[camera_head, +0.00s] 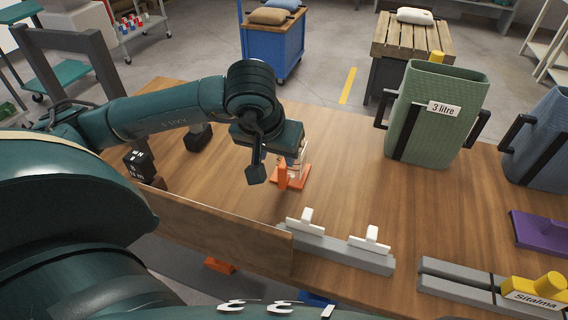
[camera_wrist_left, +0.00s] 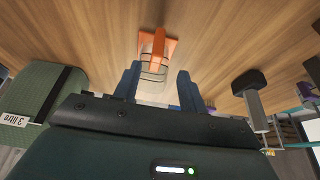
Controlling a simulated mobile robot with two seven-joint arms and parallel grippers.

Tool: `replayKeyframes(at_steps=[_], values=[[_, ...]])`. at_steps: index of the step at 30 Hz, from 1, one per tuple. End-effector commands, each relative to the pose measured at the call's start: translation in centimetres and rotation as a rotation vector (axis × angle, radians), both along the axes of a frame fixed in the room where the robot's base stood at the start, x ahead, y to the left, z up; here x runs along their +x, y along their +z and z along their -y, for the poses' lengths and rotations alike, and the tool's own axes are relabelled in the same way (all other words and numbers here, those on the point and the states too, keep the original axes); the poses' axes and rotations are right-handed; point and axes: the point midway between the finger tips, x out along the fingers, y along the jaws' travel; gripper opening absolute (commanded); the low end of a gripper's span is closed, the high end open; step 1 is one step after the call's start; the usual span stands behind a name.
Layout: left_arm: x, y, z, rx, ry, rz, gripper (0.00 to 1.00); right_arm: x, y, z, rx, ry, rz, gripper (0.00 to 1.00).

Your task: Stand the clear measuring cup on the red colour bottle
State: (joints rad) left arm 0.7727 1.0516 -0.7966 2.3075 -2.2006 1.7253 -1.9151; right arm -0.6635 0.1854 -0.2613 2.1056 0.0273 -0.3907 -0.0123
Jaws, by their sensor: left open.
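A small clear cup (camera_head: 304,153) stands by an orange upright piece on an orange-red square base (camera_head: 303,181) on the wooden table. In the left wrist view the clear cup (camera_wrist_left: 153,76) shows between the fingertips, with the orange piece (camera_wrist_left: 157,45) beyond it. I cannot tell whether the orange piece is the cup's handle. My left gripper (camera_head: 275,165) is open above the base, its fingers on either side of the cup without visibly closing on it; it also shows in the left wrist view (camera_wrist_left: 158,76). No red bottle is clearly recognisable. My right gripper is not in view.
A green 3 litre tank (camera_head: 436,118) and a blue-grey tank (camera_head: 544,145) stand to the right. A grey rail with white T-shaped pieces (camera_head: 340,248) lies in front. A purple block (camera_head: 540,234) and yellow block (camera_head: 536,291) are at right. A trolley (camera_head: 140,30) holds small coloured items.

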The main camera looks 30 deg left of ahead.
Motion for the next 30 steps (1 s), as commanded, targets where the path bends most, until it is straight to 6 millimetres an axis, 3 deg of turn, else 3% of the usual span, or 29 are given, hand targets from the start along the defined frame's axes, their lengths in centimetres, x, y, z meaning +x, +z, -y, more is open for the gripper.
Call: replayKeyframes(at_steps=[3, 11, 21, 30], values=[[0.7, -2.1, -0.2, 0.000, 0.002, -0.005, 0.42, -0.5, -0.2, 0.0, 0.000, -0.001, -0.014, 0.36], [1.5, -4.0, -0.3, -0.001, -0.001, -0.004, 0.42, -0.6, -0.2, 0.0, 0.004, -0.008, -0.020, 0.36], [3.1, -8.2, -0.2, 0.000, 0.001, -0.004, 0.42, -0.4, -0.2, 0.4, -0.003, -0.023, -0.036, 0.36], [3.3, -8.6, -0.3, 0.001, -0.001, -0.001, 0.41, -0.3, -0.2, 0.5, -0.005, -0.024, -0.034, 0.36]])
